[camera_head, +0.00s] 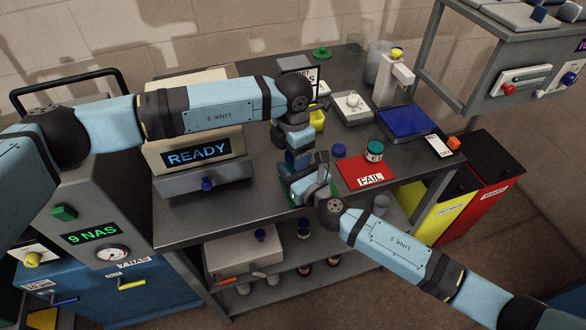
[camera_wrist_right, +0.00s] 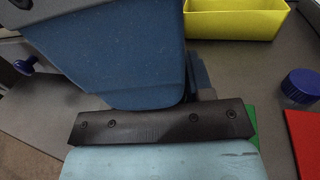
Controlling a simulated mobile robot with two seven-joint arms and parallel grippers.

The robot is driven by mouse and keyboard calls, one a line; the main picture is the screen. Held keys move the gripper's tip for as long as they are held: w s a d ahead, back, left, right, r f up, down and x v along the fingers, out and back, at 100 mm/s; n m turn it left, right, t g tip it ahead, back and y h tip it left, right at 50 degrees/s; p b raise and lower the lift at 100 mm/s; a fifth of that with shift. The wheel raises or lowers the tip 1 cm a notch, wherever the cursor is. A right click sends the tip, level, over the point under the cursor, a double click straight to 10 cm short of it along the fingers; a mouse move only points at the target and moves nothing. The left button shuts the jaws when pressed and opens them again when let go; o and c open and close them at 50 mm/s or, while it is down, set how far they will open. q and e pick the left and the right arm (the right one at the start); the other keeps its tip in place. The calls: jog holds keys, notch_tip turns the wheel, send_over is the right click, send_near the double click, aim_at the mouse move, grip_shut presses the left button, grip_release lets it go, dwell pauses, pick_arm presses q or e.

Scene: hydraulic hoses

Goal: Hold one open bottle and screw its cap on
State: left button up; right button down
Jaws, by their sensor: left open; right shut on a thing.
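My right gripper (camera_head: 312,188) is low over the green mat (camera_head: 285,196) near the table's front edge. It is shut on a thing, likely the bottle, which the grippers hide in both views. My left gripper (camera_head: 298,160) is open and points down just above and against the right one. Its blue body seems to fill the upper left of the right wrist view. Whether a cap sits on the held thing is hidden.
A yellow bin (camera_wrist_right: 235,20) is behind the grippers. A READY display box (camera_head: 197,150) stands at left, a scale (camera_head: 352,107) and blue pad (camera_head: 406,123) behind right.

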pick_arm(q)
notch_tip(320, 180, up, 12)
dwell(0.4)
pick_arm(e)
jog(key=shift+c, duration=2.2)
grip_release()
pick_arm(q)
jog(key=shift+f, duration=0.1)
pick_arm(e)
jog(key=shift+d, duration=0.1)
pick_arm(q)
jog(key=shift+f+b, duration=0.45)
jog(key=shift+b, duration=0.05)
pick_arm(e)
jog(key=v, duration=1.3)
jog(key=shift+s, duration=0.3)
jog(key=shift+d, duration=0.15)
